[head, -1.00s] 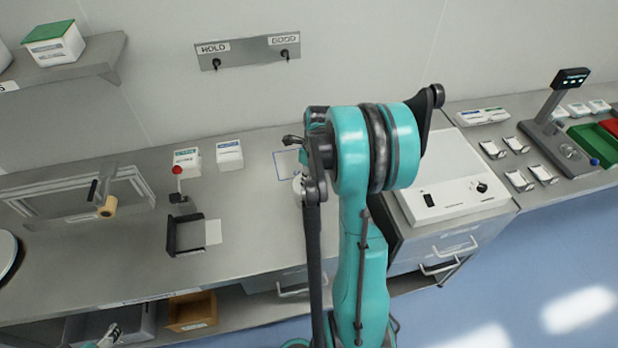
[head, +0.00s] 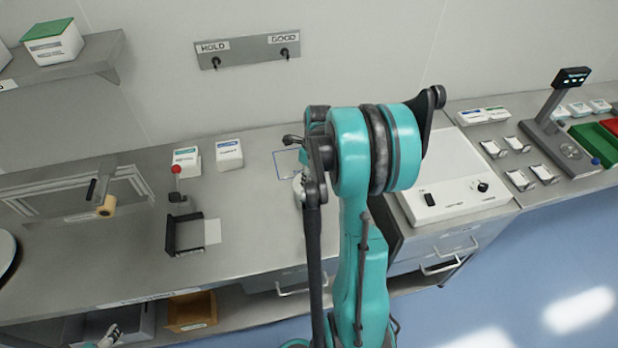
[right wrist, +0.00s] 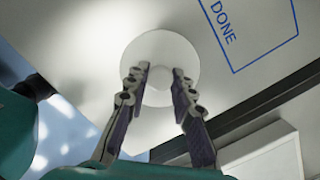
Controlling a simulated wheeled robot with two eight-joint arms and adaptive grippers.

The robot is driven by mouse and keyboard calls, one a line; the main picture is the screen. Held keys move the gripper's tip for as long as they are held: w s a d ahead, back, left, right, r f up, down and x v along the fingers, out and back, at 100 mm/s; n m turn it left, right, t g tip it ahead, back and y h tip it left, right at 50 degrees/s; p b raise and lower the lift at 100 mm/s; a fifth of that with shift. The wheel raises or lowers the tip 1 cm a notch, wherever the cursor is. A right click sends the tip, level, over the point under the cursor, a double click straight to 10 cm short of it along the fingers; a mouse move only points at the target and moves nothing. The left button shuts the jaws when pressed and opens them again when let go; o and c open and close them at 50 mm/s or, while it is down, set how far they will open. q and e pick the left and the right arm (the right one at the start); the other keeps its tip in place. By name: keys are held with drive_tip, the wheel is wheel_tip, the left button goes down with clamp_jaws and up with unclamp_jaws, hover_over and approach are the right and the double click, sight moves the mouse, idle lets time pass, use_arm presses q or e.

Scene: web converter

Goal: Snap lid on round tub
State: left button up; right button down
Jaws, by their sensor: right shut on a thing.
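In the right wrist view a white round piece (right wrist: 160,42), seen from above, lies under my right gripper (right wrist: 163,76). Its two fingers are shut on the middle of this piece, around a small pale round part between the fingertips. I cannot tell whether the piece is the lid alone or the lid on the tub. In the head view a bit of a white round thing (head: 298,186) shows beside my right arm, which hides most of that spot and the right gripper.
A blue outline marked DONE (right wrist: 250,28) is on the counter beside the round piece. White boxes (head: 229,155), a black bracket (head: 184,235) and a red-knobbed post (head: 177,180) stand further left. A white machine (head: 450,185) stands to the right.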

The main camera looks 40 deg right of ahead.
drive_tip(key=c, duration=0.7)
unclamp_jaws()
drive_tip(key=shift+r, duration=0.15)
drive_tip(key=shift+r+p, duration=2.4)
drive_tip(key=shift+r, duration=1)
clamp_jaws()
